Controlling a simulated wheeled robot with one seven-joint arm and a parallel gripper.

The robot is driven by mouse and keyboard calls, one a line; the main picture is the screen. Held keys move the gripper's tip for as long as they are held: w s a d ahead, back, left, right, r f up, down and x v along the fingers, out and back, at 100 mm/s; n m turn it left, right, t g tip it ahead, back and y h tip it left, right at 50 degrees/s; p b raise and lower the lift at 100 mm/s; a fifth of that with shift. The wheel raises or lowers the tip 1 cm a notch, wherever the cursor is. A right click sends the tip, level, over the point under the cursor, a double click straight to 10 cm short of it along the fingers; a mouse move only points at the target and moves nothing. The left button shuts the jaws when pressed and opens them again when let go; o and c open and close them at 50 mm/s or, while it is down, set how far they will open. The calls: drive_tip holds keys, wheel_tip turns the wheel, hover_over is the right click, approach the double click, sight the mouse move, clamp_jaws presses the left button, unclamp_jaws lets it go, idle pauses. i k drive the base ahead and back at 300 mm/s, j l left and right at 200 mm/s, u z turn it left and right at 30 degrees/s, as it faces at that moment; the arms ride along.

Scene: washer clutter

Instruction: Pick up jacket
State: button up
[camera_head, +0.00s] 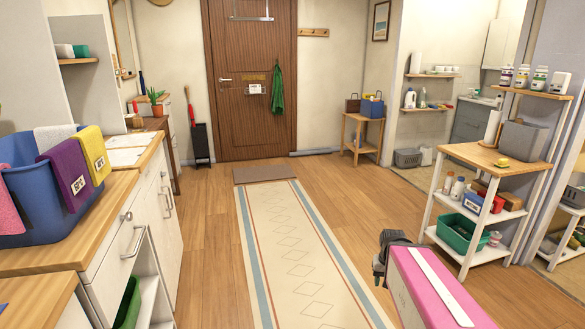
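A green garment (277,90), which looks like the jacket, hangs on the right side of the brown wooden door (228,120) at the far end of the room. It hangs upright and narrow, apart from me. My gripper (379,275) shows as a small dark shape at the lower right, beside my pink and white arm. It is low over the floor and far from the green garment. Its fingers are too small and dark to tell if they are open or shut.
A patterned runner rug (300,250) leads along clear floor to a brown doormat (264,173). A counter (105,215) with a blue basket (30,200) of towels bounds the left. A shelf rack (480,150) stands at right, and a small side table (363,120) near the door.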

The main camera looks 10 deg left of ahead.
sight(277, 104)
drive_tip(key=i+j+u, duration=0.15)
drive_tip(key=i+u, duration=0.25)
drive_tip(key=i, duration=0.5)
drive_tip(key=i+l+u, duration=0.15)
drive_tip(key=i+u, duration=0.25)
drive_tip(key=i, duration=2.3)
drive_tip(key=i+u, duration=0.25)
drive_tip(key=i, duration=0.35)
drive_tip(key=i+u, duration=0.25)
drive_tip(key=i, duration=0.35)
drive_tip(key=i+l+u, duration=0.15)
drive_tip(key=i+u, duration=0.15)
drive_tip(key=i, duration=0.3)
drive_tip(key=i+j+u, duration=0.2)
drive_tip(key=i, duration=0.3)
drive_tip(key=z, duration=1.7)
